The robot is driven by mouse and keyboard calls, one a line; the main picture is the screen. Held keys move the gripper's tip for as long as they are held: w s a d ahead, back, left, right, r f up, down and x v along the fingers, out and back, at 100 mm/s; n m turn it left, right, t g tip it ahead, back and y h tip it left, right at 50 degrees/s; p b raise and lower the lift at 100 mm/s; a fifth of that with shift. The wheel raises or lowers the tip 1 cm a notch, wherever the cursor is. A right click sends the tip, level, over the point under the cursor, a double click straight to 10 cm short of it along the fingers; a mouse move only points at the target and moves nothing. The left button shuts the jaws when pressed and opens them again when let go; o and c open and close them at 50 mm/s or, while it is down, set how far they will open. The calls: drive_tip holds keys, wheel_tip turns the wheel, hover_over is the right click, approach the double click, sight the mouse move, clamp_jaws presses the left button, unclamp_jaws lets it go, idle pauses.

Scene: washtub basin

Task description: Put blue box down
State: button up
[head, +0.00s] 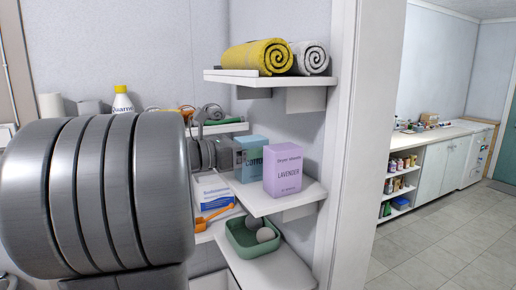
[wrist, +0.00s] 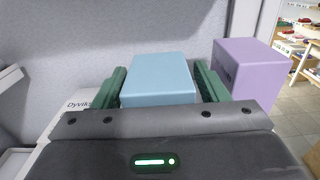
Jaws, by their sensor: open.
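The blue box (head: 253,158) stands upright on the middle corner shelf (head: 262,202), left of a purple lavender box (head: 283,170). In the wrist view the blue box (wrist: 160,80) sits between the two green fingers of my gripper (wrist: 160,85). The fingers are open, one on each side of the box, with a narrow gap showing at least on the right. In the head view my arm covers the left side of the blue box, and the fingertips are hard to make out.
The purple box (wrist: 246,72) stands close to the right finger. Above is a shelf with a yellow rolled towel (head: 258,57) and a grey one (head: 310,58). Below are a white-and-blue box (head: 213,194), an orange tool (head: 208,217) and a green tray (head: 254,239).

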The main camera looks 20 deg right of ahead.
drive_tip(key=a+b, duration=0.2)
drive_tip(key=a, duration=0.9)
drive_tip(key=shift+s+a, duration=0.15)
drive_tip(key=shift+s, duration=0.3)
